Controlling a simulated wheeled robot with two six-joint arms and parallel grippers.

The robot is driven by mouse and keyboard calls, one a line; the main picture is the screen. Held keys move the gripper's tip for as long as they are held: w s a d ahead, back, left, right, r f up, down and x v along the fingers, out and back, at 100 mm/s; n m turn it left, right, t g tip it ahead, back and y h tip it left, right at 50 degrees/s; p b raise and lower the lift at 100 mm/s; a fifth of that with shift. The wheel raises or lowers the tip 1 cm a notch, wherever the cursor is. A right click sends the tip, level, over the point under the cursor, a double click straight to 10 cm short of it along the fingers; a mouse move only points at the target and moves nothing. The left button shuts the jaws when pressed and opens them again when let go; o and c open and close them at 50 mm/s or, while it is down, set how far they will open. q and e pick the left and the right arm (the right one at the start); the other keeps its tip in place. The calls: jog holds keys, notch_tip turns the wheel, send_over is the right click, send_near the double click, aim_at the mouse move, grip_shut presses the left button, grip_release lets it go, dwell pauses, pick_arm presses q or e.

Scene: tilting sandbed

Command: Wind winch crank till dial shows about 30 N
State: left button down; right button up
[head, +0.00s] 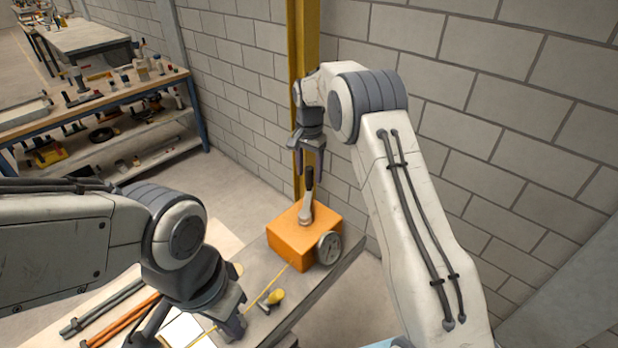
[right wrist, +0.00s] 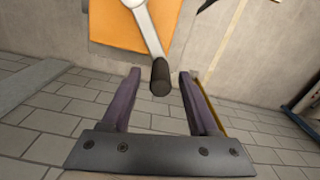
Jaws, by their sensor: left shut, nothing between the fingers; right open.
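The winch is an orange box (head: 292,241) on the bench, with a round dial (head: 329,248) on its front right side; the reading is too small to make out. Its crank (head: 307,212) is a grey arm on top with an upright black handle (head: 309,180). My right gripper (head: 309,170) is open, pointing down above the crank. In the right wrist view the black handle (right wrist: 160,77) lies between the fingertips of the open gripper (right wrist: 160,80), with a gap on both sides. My left gripper (head: 236,325) is shut and empty over the front of the bench.
A yellow line (head: 270,287) runs from the winch along the bench. A small yellow-handled tool (head: 273,298) lies beside it. Grey and orange rods (head: 125,318) lie at lower left. A yellow post (head: 303,70) and block wall stand behind the winch.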

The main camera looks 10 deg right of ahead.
aim_at(309, 180)
jog(key=shift+f+p, duration=0.35)
jog(key=shift+f, duration=1.5)
grip_shut()
